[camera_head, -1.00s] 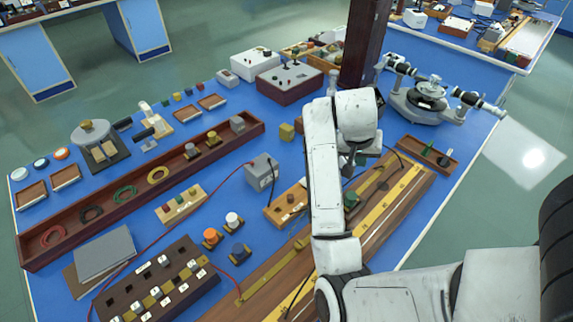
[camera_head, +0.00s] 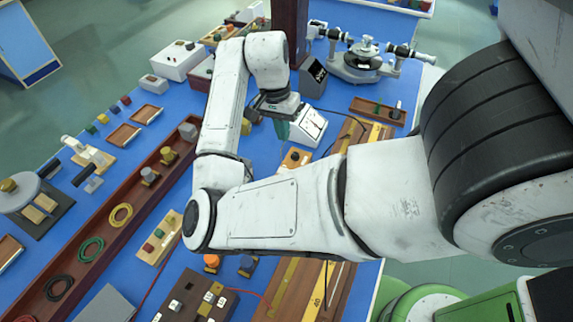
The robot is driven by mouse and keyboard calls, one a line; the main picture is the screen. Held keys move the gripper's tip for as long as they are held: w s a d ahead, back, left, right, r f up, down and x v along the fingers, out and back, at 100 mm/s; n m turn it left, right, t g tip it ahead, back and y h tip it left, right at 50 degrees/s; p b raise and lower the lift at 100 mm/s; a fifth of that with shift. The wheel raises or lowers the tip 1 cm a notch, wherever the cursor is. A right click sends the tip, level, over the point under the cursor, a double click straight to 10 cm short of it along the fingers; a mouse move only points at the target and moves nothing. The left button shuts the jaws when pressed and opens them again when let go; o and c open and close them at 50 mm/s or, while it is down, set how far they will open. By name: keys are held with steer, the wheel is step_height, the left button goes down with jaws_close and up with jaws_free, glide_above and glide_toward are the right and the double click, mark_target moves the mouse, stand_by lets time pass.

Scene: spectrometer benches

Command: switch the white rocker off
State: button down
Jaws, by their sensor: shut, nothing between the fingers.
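I cannot clearly make out a white rocker in the head view. A white box (camera_head: 178,62) with small dark and red parts on top stands at the back of the blue bench, and a smaller pale box (camera_head: 153,84) sits in front of it. A white, sloped-face meter (camera_head: 310,125) stands just right of my gripper. My gripper (camera_head: 281,129) points down over the middle of the bench and looks shut and empty. My wrist and arm hide much of it, and I cannot tell whether it touches anything.
A spectrometer (camera_head: 362,62) stands at the back right, beside a dark post (camera_head: 289,30). A long wooden trough (camera_head: 110,232) with coloured coils runs along the left. A small wooden tray (camera_head: 378,112) lies at the right. My arm covers the bench's middle.

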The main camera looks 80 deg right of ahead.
steer(key=f+b, duration=0.1)
steer(key=f, duration=0.3)
steer(key=s+f+b, duration=0.1)
steer(key=f, duration=0.3)
steer(key=f+b, duration=0.1)
steer(key=f, duration=0.3)
steer(key=shift+s+a, duration=0.15)
steer(key=shift+s, duration=0.25)
steer(key=shift+s+f, duration=0.1)
steer(key=shift+f, duration=0.85)
